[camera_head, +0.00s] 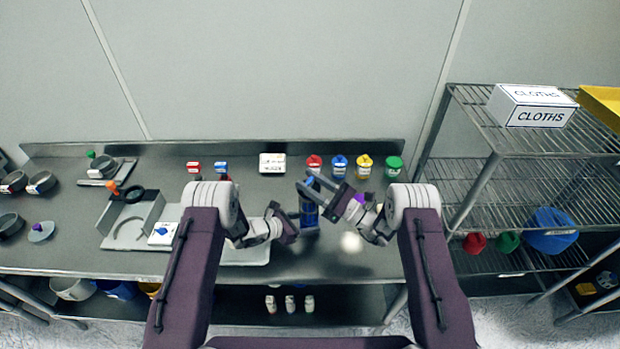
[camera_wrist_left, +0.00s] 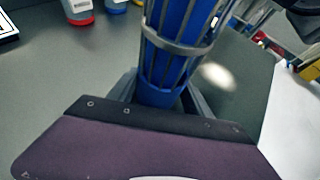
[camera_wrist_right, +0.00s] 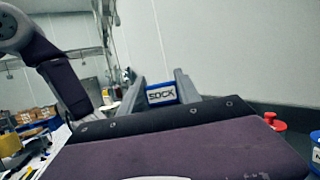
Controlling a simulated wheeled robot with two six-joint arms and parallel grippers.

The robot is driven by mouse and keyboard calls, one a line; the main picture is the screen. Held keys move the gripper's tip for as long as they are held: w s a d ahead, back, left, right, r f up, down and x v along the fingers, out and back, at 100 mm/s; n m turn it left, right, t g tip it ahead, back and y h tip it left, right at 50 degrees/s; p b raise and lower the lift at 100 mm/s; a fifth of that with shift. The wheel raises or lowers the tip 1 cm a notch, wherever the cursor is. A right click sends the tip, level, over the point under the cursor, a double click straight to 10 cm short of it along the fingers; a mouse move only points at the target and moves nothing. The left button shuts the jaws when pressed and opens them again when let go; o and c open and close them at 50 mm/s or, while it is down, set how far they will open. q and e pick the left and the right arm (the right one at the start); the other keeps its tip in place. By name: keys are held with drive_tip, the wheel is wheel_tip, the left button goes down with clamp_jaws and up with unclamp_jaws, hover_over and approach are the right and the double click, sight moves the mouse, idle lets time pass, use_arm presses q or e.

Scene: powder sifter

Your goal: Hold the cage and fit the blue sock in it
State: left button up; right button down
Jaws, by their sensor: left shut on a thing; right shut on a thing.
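The cage, a metal frame of bars and rings, stands roughly upright in the left wrist view (camera_wrist_left: 178,48). Blue sock fabric (camera_wrist_left: 168,75) shows between its bars, so the sock is at least partly inside. My left gripper (camera_head: 294,222) is shut on the cage low down, with a finger on each side. My right gripper (camera_head: 316,188) is above it, shut on the sock's top end, whose blue piece labelled SOCK (camera_wrist_right: 161,94) sits between the fingers in the right wrist view. In the head view the cage (camera_head: 309,214) is partly hidden by the grippers. How deep the sock sits cannot be told.
Red, blue, yellow and green lidded jars (camera_head: 339,166) stand behind on the steel bench (camera_head: 255,195). A white labelled box (camera_head: 272,163) is at the back. A grey fixture (camera_head: 132,218) stands left. A wire shelf (camera_head: 480,185) with a CLOTHS box (camera_head: 530,106) is right.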

drive_tip(key=shift+f, duration=0.15)
drive_tip(key=shift+f, duration=0.25)
idle(0.4)
drive_tip(key=c, duration=0.8)
unclamp_jaws()
drive_tip(key=shift+o, duration=0.2)
drive_tip(key=v, duration=1.2)
